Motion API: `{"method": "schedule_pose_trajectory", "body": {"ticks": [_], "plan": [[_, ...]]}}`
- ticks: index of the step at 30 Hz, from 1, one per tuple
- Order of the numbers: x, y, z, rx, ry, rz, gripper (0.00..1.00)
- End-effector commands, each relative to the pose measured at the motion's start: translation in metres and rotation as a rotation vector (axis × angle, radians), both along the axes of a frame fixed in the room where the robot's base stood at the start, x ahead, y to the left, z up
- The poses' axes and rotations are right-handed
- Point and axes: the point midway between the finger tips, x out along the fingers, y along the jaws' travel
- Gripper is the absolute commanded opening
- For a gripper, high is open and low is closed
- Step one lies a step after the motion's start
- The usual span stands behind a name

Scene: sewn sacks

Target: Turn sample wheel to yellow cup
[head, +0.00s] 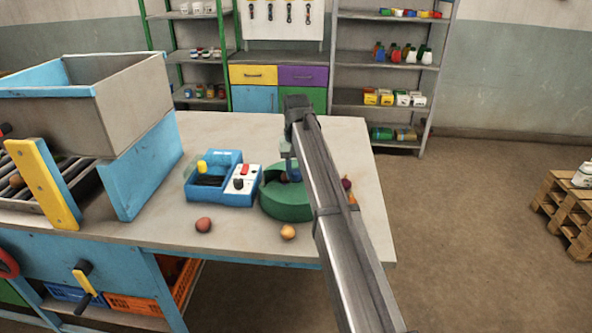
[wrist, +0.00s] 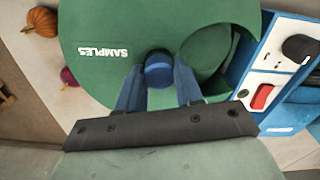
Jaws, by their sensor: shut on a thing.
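The sample wheel (head: 285,208) is a round green drum on the bench, partly hidden behind my arm in the head view. In the wrist view its green top (wrist: 95,45) fills much of the picture and bears the word SAMPLES. A recess or window (wrist: 207,50) shows in the top, to the right of the label. My gripper (wrist: 158,82) is shut on a round blue knob (wrist: 159,70) near the middle of the wheel. I cannot make out a yellow cup in either view.
A blue device (head: 215,185) with a black knob and red switch stands close left of the wheel. Small round produce, reddish (head: 203,225) and orange (head: 288,232), lies in front. A large bin (head: 110,95) stands at left. The bench's right side (head: 350,140) is mostly clear.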

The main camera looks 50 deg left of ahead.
Motion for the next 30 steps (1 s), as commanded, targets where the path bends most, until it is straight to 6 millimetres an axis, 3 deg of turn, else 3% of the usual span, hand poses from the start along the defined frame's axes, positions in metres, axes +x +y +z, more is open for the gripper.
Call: {"method": "schedule_pose_trajectory", "body": {"ticks": [30], "plan": [[-0.0009,0.0003,0.0001,0.000,0.000,0.489,0.00]]}}
